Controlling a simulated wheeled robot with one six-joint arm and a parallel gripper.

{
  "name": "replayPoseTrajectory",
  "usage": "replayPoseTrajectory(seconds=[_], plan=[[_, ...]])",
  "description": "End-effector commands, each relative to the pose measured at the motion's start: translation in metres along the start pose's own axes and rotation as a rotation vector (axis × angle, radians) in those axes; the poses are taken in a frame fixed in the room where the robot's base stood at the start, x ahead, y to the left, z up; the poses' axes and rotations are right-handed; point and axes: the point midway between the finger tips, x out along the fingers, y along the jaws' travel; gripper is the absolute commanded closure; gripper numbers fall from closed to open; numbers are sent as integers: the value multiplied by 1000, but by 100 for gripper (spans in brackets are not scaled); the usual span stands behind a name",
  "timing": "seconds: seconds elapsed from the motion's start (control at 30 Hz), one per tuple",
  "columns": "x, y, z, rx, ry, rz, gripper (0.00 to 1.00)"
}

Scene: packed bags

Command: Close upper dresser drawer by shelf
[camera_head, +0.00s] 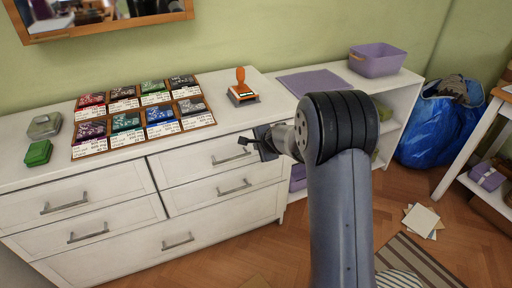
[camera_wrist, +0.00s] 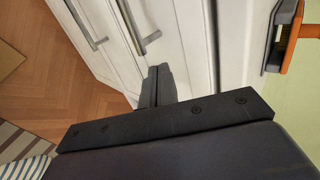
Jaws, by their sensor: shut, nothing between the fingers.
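The white dresser (camera_head: 130,258) stands against the wall, with the shelf unit to its right. Its upper drawer by the shelf (camera_head: 190,167) has a grey bar handle (camera_head: 231,157), which also shows in the wrist view (camera_wrist: 149,42). The drawer front looks flush or nearly flush; I cannot tell whether a small gap is left. My gripper (camera_head: 244,142) is shut and empty near the drawer's upper right part, just below the dresser top. In the wrist view its fingertips (camera_wrist: 158,72) are close against the white front. Contact is not clear. My arm hides part of the shelf.
The white shelf unit (camera_head: 408,78) holds a purple bin (camera_head: 377,59). A blue bag (camera_head: 436,130) and papers (camera_head: 421,220) are on the floor at right.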

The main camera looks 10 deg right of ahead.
Motion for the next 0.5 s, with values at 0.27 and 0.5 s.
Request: replayPoseTrajectory(seconds=[0.27,0.5], plan=[[-38,0,-2,0,0,-1,100],[-79,0,-2,1,0,-1,100]])
